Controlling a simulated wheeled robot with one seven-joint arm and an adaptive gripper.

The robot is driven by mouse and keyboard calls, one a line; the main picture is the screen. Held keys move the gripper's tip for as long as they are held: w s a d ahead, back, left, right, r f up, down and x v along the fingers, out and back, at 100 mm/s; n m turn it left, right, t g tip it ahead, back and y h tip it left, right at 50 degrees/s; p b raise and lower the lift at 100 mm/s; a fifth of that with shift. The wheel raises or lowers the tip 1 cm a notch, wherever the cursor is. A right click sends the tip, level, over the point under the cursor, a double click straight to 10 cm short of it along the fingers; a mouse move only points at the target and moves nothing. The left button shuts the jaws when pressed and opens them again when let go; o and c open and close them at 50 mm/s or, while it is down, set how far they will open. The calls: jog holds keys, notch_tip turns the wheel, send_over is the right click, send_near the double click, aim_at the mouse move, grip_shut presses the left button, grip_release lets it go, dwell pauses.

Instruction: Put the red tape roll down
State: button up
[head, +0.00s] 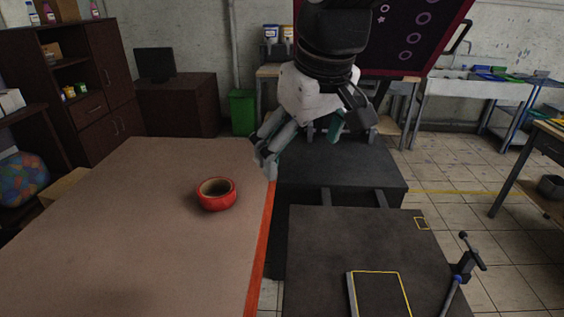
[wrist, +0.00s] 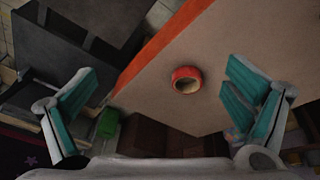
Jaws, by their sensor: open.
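The red tape roll (head: 216,201) lies flat on the brown tabletop (head: 120,245), a little in from its orange right edge. It also shows in the wrist view (wrist: 186,87), between the fingers in the picture but farther off on the table. My gripper (head: 300,145) is open and empty, above and to the right of the roll near the table's orange edge. In the wrist view its two teal-padded fingers (wrist: 160,105) are spread wide. The gripper and the roll are apart.
A dark platform (head: 345,235) with a yellow-outlined frame (head: 380,295) and a clamp-like post (head: 462,262) stands right of the table. A green bin (head: 242,112) and dark cabinets (head: 176,108) are behind. The tabletop around the roll is clear.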

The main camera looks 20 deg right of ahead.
jog(key=s+d+f+m+t, duration=0.1)
jog(key=s+d+f+m, duration=0.2)
jog(key=s, duration=0.7)
jog(key=shift+s+f+t, duration=0.2)
jog(key=shift+f+t, duration=0.2)
jog(key=shift+f, duration=0.25)
